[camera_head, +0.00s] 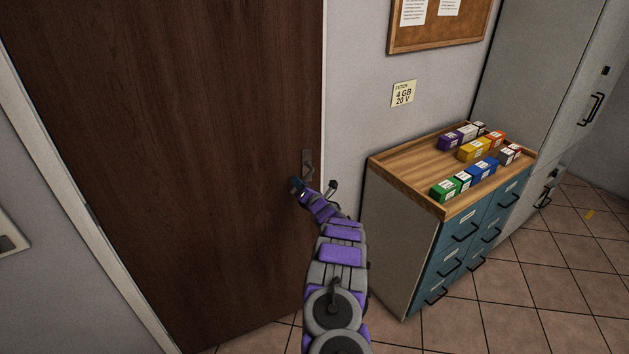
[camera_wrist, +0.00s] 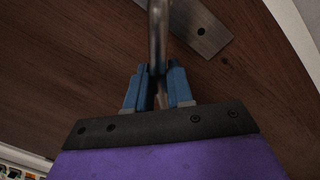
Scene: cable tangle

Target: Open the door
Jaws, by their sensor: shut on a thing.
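The brown wooden door (camera_head: 180,150) fills the left half of the head view and looks shut in its pale frame. Its metal handle plate (camera_head: 307,164) is at the door's right edge. My gripper (camera_head: 298,186) is at the handle, just below the plate. In the wrist view, the blue fingers of my gripper (camera_wrist: 158,88) are closed around the metal handle bar (camera_wrist: 158,35). The handle plate (camera_wrist: 200,28) also shows there on the door's wood (camera_wrist: 75,70). My arm hides part of the door's lower right edge.
A blue-drawered cabinet (camera_head: 405,240) with a wooden top holding several coloured boxes (camera_head: 470,155) stands right of the door. A tall grey locker (camera_head: 560,75) is behind it. The tiled floor (camera_head: 520,300) at front right is clear.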

